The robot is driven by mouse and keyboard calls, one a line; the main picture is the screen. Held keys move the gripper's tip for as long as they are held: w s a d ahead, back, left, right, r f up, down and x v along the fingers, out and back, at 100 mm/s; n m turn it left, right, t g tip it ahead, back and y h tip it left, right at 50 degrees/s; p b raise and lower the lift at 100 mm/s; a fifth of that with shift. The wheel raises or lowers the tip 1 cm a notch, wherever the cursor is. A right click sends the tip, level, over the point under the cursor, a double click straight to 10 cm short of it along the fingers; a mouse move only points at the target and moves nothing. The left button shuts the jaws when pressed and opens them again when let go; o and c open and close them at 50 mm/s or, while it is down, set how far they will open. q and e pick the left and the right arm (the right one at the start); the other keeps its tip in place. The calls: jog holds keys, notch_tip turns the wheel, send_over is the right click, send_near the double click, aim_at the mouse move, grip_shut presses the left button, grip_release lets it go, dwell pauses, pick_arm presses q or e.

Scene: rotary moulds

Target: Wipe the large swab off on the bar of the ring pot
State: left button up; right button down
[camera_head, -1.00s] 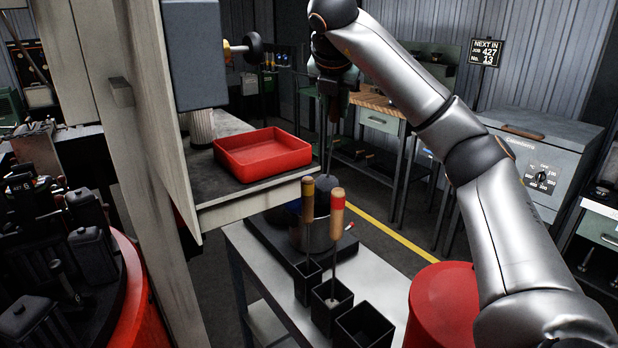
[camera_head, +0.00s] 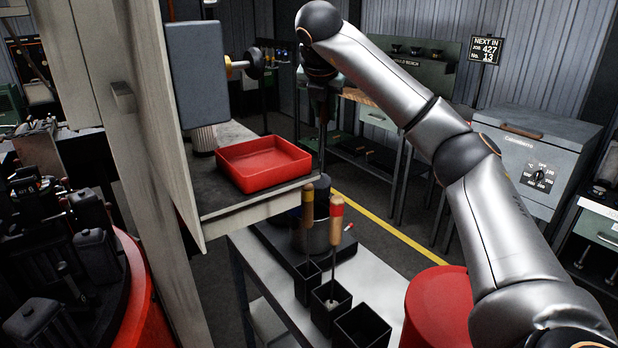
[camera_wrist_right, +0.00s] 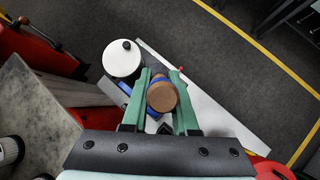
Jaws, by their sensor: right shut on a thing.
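My right gripper (camera_head: 322,92) hangs at the end of the silver arm, above the grey side table. In the right wrist view its green fingers (camera_wrist_right: 163,100) are shut on the large swab's wooden handle (camera_wrist_right: 162,95), which has a blue band. The handle is seen end-on and hides what lies under it. In the head view the swab hangs down towards the dark ring pot (camera_head: 315,238). The pot is partly hidden by two swab handles in front; its bar cannot be made out, nor whether the swab touches it. My left gripper is out of view.
A red-banded swab (camera_head: 337,222) and another wooden-handled swab (camera_head: 308,215) stand in black square holders on the side table (camera_head: 375,275). An empty black holder (camera_head: 362,328) is nearest. A red tray (camera_head: 263,163) sits on the bench left; a red drum (camera_head: 436,305) stands right.

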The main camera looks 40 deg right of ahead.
jog(key=shift+w+r+p, duration=0.15)
jog(key=shift+r+p, duration=0.8)
jog(key=shift+p, duration=0.05)
jog(key=shift+r, duration=0.55)
jog(key=shift+f, duration=0.1)
